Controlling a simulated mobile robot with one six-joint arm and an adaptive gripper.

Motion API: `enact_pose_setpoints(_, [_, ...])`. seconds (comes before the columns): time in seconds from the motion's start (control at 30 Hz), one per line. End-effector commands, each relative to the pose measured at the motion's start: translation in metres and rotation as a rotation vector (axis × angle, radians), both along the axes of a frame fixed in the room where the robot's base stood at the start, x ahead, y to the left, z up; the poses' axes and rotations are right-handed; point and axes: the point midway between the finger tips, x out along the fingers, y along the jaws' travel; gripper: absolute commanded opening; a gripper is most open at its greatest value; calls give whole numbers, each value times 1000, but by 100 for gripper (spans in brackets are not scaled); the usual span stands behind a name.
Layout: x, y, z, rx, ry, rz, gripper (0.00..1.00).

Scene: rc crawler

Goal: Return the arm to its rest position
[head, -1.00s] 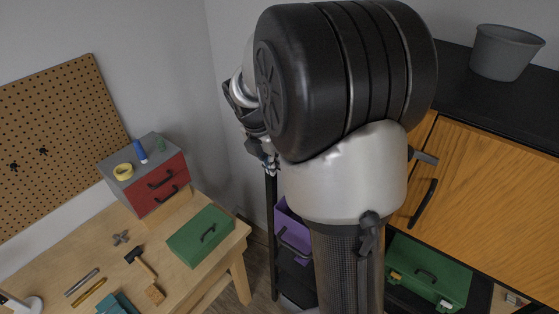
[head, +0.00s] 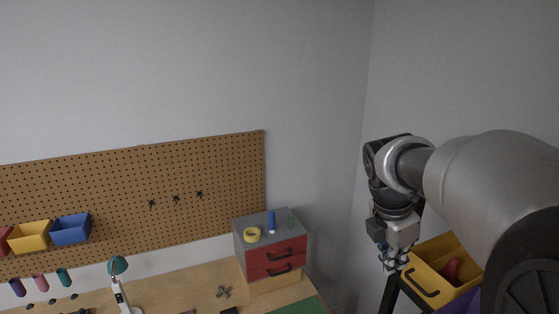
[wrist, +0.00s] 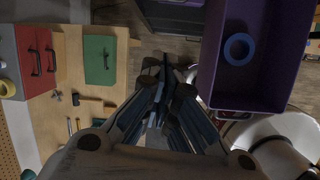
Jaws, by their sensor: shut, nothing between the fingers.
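My gripper (head: 390,262) hangs fingers-down at the end of my arm, at the right of the head view. It is in the air left of a yellow bin (head: 437,262). In the wrist view my gripper (wrist: 168,75) shows its fingers close together with nothing between them. Below them are the floor and the space between the workbench and a purple bin (wrist: 275,90). The large arm links at the right of the head view are mine.
A pegboard (head: 140,195) with small bins is on the wall behind. The purple bin holds a blue ring (wrist: 238,49).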

Motion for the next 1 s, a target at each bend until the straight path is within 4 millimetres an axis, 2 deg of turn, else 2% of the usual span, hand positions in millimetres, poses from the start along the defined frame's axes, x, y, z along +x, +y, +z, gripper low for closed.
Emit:
enact_pose_setpoints(0.1, [-30,27,17,73,-128,-230,0])
enact_pose_setpoints(0.23, [-70,59,26,201,-274,-562,0])
enact_pose_setpoints(0.4, [-120,92,25,392,-410,-979,0])
enact_pose_setpoints(0.57, [-154,114,17,550,-473,-1290,0])
enact_pose_setpoints(0.77, [-188,133,2,726,-498,-1617,0])
enact_pose_setpoints(0.8, [-187,133,-13,724,-495,-1628,0])
enact_pose_setpoints(1.0, [-190,132,-65,706,-484,-1628,0])
